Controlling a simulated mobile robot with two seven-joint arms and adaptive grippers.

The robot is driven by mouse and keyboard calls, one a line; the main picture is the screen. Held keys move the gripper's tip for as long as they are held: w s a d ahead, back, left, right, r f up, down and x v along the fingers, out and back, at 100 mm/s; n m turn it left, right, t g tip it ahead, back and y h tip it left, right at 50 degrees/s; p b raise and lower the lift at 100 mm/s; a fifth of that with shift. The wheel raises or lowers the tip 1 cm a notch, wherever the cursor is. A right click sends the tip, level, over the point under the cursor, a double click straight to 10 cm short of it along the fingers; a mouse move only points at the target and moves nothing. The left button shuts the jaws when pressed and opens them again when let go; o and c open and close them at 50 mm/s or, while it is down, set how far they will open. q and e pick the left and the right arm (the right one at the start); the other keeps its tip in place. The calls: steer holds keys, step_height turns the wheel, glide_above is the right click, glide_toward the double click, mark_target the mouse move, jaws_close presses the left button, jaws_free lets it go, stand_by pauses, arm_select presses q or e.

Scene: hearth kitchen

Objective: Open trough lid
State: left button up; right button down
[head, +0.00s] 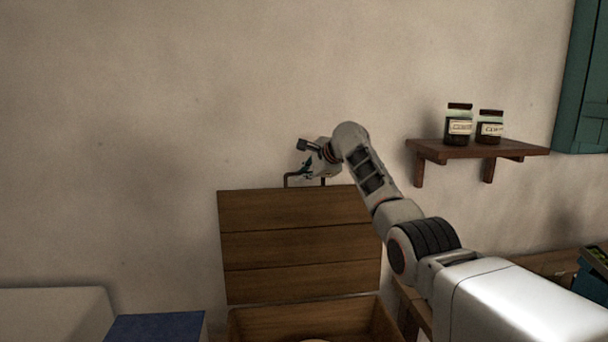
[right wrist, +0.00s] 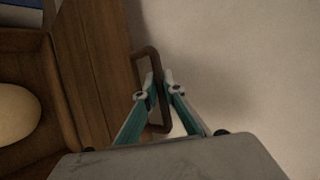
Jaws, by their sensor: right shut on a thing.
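The wooden trough (head: 245,322) stands below the wall at the lower middle of the head view. Its plank lid (head: 300,245) is raised and stands about upright at the back, with the trough's inside showing below it. A dark bar handle (head: 287,180) sticks up from the lid's top edge; it also shows in the right wrist view (right wrist: 139,52). My right gripper (head: 306,170) is at this handle, and in the right wrist view its teal fingers (right wrist: 160,84) are shut on the handle's bar. My left gripper is in neither view.
A pale rounded thing (right wrist: 17,114) lies inside the trough. A wall shelf (head: 480,149) with two labelled jars stands to the right of my right arm. A blue-topped block (head: 155,327) is left of the trough. The wall is close behind the lid.

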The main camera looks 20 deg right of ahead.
steer(key=shift+w+r, duration=0.1)
steer(key=shift+r, duration=0.1)
steer(key=c, duration=2.1)
jaws_free()
steer(key=shift+a, duration=0.15)
steer(key=shift+c, duration=0.2)
steer(key=shift+f, duration=0.1)
steer(key=v, duration=1.2)
